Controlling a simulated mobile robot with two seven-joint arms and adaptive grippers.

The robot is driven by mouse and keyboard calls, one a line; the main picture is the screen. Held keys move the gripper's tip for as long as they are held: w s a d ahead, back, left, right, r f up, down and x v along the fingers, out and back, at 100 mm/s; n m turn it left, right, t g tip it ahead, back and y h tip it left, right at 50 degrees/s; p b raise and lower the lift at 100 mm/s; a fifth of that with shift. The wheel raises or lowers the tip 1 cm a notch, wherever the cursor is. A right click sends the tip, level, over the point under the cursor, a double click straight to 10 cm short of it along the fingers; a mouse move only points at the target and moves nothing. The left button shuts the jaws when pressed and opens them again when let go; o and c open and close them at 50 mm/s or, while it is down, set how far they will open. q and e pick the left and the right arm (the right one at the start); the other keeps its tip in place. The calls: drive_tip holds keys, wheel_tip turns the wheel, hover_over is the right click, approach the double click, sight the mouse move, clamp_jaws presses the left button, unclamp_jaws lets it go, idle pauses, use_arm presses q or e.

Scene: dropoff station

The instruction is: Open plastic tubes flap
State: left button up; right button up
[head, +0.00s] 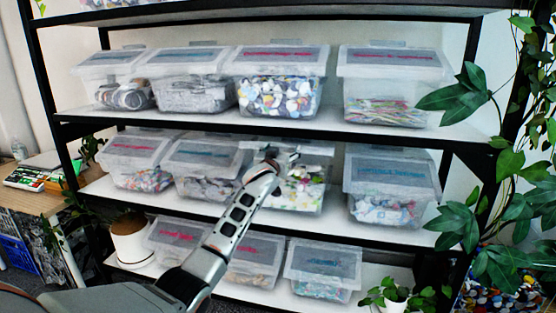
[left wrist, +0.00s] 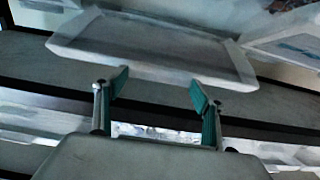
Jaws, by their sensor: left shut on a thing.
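The clear plastic box (head: 297,196) with white, green and yellow pieces stands on the middle shelf. Its pale flap (head: 312,149) shows as a strip above the contents and looks raised. My left gripper (head: 276,158) is at this box's upper front and hides part of it. In the left wrist view the flap (left wrist: 150,52) is a pale framed panel beyond the fingers. My left gripper (left wrist: 159,90) has its green-padded fingers apart, at the flap's near edge; the exact contact is hard to see. My right gripper is out of view.
Closed boxes stand close on the left (head: 205,168) and, across a gap, on the right (head: 392,187). The upper shelf (head: 330,121) runs above the arm. Leafy plants (head: 500,200) hang at the right. A potted plant (head: 130,238) stands at lower left.

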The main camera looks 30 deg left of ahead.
use_arm(q)
drive_tip(key=shift+o, duration=0.2)
drive_tip(key=shift+w+a+r+p, duration=0.1)
drive_tip(key=shift+w+r+p, duration=0.2)
drive_tip(key=shift+r, duration=0.5)
drive_tip(key=shift+w+r+p, duration=0.25)
drive_tip(key=shift+r+p, duration=0.05)
drive_tip(key=shift+r, duration=0.5)
drive_tip(key=o, duration=1.6)
drive_tip(key=shift+f, duration=0.15)
drive_tip(key=v, duration=1.2)
